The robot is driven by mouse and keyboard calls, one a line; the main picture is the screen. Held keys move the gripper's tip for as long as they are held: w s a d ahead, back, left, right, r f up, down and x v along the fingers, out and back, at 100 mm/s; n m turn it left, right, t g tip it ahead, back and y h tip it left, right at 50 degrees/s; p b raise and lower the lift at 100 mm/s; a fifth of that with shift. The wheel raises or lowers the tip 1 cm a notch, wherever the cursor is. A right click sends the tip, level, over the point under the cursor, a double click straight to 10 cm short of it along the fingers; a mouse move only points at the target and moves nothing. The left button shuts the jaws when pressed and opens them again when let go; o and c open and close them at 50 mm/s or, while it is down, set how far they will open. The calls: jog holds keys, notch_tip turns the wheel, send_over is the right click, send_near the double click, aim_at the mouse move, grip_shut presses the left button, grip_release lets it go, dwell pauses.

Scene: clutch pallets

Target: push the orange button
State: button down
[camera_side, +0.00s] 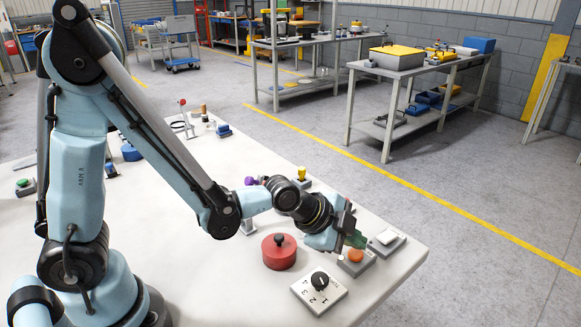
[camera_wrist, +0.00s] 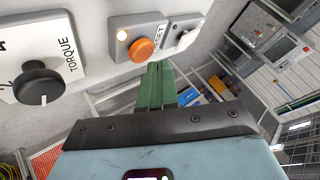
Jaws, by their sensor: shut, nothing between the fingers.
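The orange button (camera_side: 355,255) is a round cap on a grey box near the table's right end. It also shows in the wrist view (camera_wrist: 140,49), with a small lit lamp (camera_wrist: 121,34) beside it on the box. My gripper (camera_side: 356,239) has green fingers, shut and empty, above and very near the button in the side view. In the wrist view the fingertips (camera_wrist: 160,66) lie just below and right of the button. I cannot tell whether they touch the box. The cap is largely uncovered in both views.
A grey box with a white rocker (camera_side: 388,237) stands right of the button. A white dial box (camera_side: 320,289) with a black knob, marked TORQUE in the wrist view, is front left. A red round lid (camera_side: 279,255) with a black knob lies left. The table's right edge is close.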

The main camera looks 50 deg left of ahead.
aim_at(352, 254)
jog(key=shift+f, duration=0.3)
jog(key=shift+f, duration=0.35)
dwell(0.6)
jog(key=shift+r, duration=0.8)
jog(key=shift+r, duration=0.1)
jog(key=shift+r, duration=2.9)
